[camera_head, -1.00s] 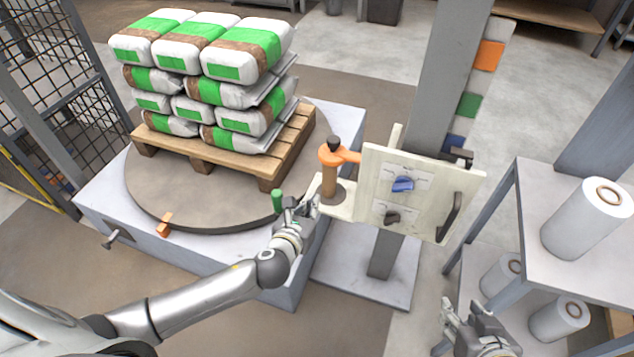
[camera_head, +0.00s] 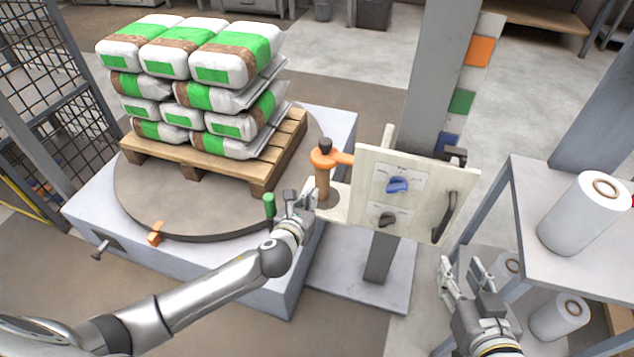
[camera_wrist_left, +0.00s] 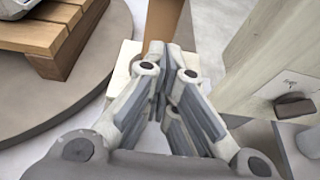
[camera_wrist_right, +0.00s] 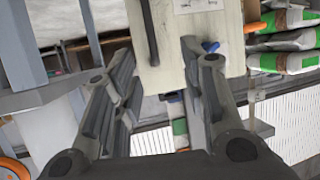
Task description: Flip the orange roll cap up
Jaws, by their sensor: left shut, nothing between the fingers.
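The orange roll cap (camera_head: 328,158) sits at the top of a brown roll post (camera_head: 323,186), under a dark knob, with its orange arm pointing right towards the panel. My left gripper (camera_head: 308,195) is shut and empty, just left of the post and below the cap. In the left wrist view its fingertips (camera_wrist_left: 170,50) meet in front of the brown post (camera_wrist_left: 163,22); I cannot tell whether they touch it. The cap is out of that view. My right gripper (camera_head: 462,270) is open and empty, to the right of and below the panel.
A pale panel (camera_head: 437,175) with a blue knob (camera_head: 397,185), a dark knob and a black handle stands right of the post. A pallet (camera_head: 200,160) of stacked bags rests on the round turntable. A green post (camera_head: 269,205) stands beside my left gripper. White film rolls (camera_head: 585,213) stand on the right.

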